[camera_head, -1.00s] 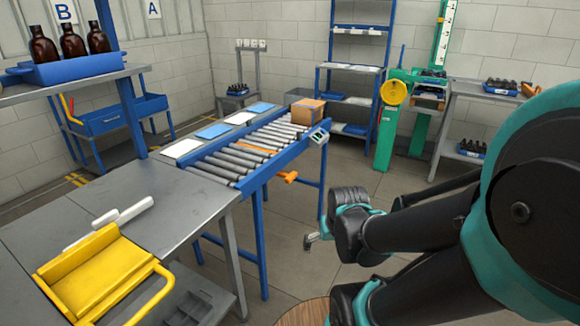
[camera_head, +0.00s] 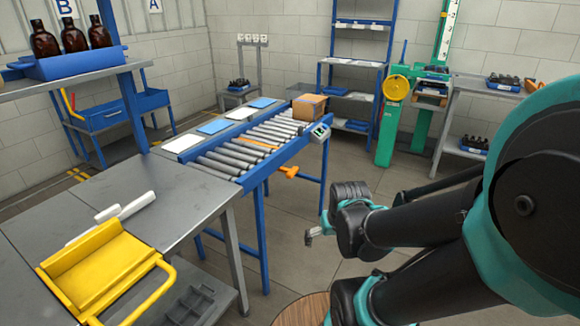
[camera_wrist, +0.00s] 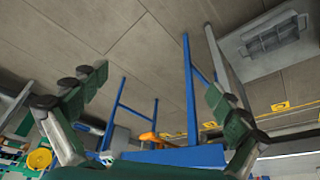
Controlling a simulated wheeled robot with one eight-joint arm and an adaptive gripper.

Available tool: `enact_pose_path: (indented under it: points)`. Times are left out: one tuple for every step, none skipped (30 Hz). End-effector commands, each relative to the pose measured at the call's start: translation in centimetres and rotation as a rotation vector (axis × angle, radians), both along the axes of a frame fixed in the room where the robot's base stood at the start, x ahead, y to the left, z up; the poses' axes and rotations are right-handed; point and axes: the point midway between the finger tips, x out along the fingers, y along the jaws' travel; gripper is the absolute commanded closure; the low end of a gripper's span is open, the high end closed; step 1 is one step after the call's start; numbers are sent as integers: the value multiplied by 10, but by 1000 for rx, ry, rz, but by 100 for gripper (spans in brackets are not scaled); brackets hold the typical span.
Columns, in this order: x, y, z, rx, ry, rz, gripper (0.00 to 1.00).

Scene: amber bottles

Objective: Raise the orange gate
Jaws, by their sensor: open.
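The orange gate shows as a thin orange bar (camera_head: 258,144) lying low across the rollers of the blue conveyor (camera_head: 228,176). An orange handle (camera_head: 289,172) sticks out below the conveyor's near side rail. Orange parts also show under the blue frame in the wrist view (camera_wrist: 150,137). My gripper (camera_head: 310,237) hangs to the right of the conveyor, below the handle in the picture and apart from it. In the wrist view its two green-padded fingers (camera_wrist: 153,90) are spread wide with nothing between them.
A cardboard box (camera_head: 309,107) sits at the conveyor's far end by a small display (camera_head: 320,132). A grey table with a yellow tray-like fixture (camera_head: 95,268) stands at left. Brown bottles (camera_head: 73,37) stand on a shelf. Floor between conveyor and green post (camera_head: 388,135) is clear.

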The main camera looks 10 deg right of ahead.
Motion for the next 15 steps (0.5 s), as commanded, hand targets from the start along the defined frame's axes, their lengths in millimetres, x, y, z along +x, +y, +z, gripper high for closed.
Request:
enact_pose_path:
  points:
    - [0,0,0,0,0,0,2]
    - [1,0,0,2,0,-2,2]
    - [2,1,1,9,1,-8,2]
    - [4,2,1,17,2,-16,2]
    - [8,3,2,29,3,-26,2]
    - [14,5,4,49,6,-45,2]
    - [19,7,6,72,8,-66,2]
    - [26,9,8,94,11,-88,2]
    - [36,12,10,132,16,-122,2]
    - [45,14,12,164,20,-152,2]
    - [54,17,14,197,25,-182,2]
    - [66,21,16,243,33,-223,2]
    - [76,23,18,277,40,-254,2]
    - [85,25,19,311,46,-284,2]
    - [98,28,21,356,57,-324,2]
